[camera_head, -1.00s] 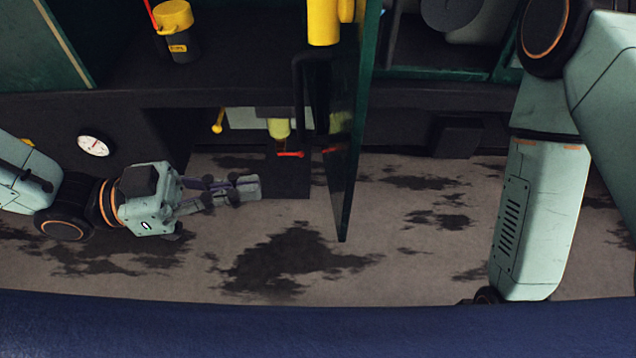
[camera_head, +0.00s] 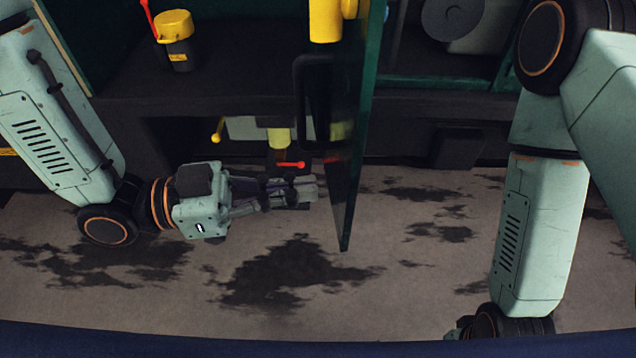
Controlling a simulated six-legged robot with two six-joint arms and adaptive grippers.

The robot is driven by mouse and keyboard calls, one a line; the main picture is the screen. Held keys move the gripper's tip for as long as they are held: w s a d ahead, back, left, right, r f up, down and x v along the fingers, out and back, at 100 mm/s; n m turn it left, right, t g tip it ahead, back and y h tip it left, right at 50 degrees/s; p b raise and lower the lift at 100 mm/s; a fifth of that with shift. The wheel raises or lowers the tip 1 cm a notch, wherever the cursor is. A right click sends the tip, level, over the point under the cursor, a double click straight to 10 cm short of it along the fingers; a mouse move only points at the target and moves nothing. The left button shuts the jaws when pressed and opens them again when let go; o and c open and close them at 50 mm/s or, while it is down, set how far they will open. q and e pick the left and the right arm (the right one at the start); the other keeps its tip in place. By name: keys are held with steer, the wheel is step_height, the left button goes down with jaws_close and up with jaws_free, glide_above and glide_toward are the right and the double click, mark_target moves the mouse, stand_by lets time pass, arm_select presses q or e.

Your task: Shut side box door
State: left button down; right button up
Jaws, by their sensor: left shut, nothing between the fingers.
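The side box door (camera_head: 352,130) is a dark panel with a green edge, seen nearly edge-on in the middle of the head view. It stands open, swung out toward me, with its lower corner over the floor. A dark bar handle (camera_head: 299,95) shows on its left side. My left gripper (camera_head: 312,190) is shut and empty. Its fingertips point right, a little left of the door's lower part, with a small gap in the picture. My right arm (camera_head: 545,225) hangs at the right; its gripper fingers are not visible.
A dark canister with a yellow lid (camera_head: 175,40) stands on the ledge at upper left. The stained floor (camera_head: 410,290) is clear between my arms.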

mark_target(345, 185)
arm_select(q)
steer(key=shift+w+d, duration=0.1)
steer(key=shift+d, duration=1.35)
steer(key=shift+w, duration=0.15)
steer(key=shift+d, duration=0.1)
